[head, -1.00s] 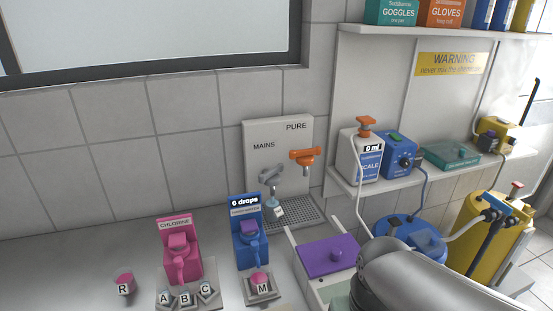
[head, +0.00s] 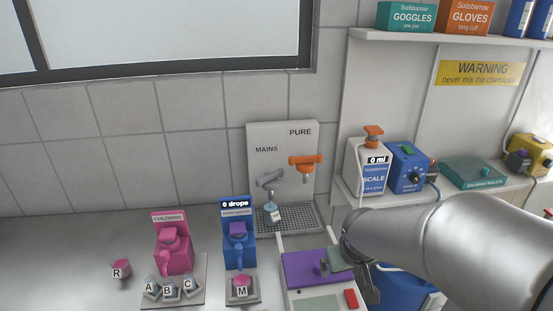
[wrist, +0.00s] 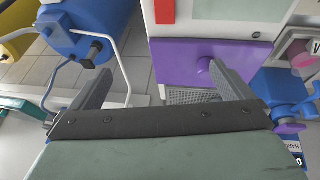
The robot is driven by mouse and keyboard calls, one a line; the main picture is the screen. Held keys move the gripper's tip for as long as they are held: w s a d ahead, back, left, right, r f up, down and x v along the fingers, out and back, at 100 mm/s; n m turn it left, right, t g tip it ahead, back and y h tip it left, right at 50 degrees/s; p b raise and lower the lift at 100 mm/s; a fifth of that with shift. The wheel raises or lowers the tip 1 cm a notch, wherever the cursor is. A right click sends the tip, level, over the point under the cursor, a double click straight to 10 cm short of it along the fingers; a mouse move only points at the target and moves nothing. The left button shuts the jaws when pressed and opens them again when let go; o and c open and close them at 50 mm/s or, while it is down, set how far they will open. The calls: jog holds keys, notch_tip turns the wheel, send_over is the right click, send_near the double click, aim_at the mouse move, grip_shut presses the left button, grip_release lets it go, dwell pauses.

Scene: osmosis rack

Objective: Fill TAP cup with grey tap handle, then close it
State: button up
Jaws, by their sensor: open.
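The grey tap handle (head: 270,179) is on the back panel under the word MAINS, left of the orange handle under PURE. A small pale-blue cup with a white label (head: 272,212) is below the grey tap on the drip tray; its lettering is too small to read. My gripper (wrist: 160,72) is open, its two grey fingers apart, with nothing held between them. In the head view my gripper is over the purple-topped unit, in front and right of the tap, partly hidden by my arm. The cup and grey handle are not seen in the wrist view.
A blue drops dispenser (head: 238,246), a pink chlorine dispenser (head: 173,252) and several lettered cups stand left. A shelf (head: 350,190) holds the scale bottle (head: 368,172).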

jog(key=w+a+n+t+y, duration=0.2)
jog(key=w+a+t, duration=0.15)
jog(key=w, duration=0.55)
jog(key=w+a+n+t+y, duration=0.15)
jog(key=w+a, duration=0.25)
jog(key=w, duration=0.5)
jog(key=n+t+y+p, duration=0.2)
jog(key=n+t+y, duration=0.15)
jog(key=y, duration=0.65)
send_near(271, 178)
jog(key=w+a+m, duration=0.1)
jog(key=w+a, duration=0.1)
jog(key=w, duration=0.1)
jog(key=shift+a+r, duration=0.2)
jog(key=shift+a, duration=0.25)
jog(key=shift+h, duration=0.25)
jog(key=p+x, duration=0.2)
jog(key=x, duration=0.4)
jog(key=shift+w+a, duration=0.15)
jog(key=shift+w, duration=0.1)
jog(key=shift+f, duration=0.1)
jog(key=c, duration=0.7)
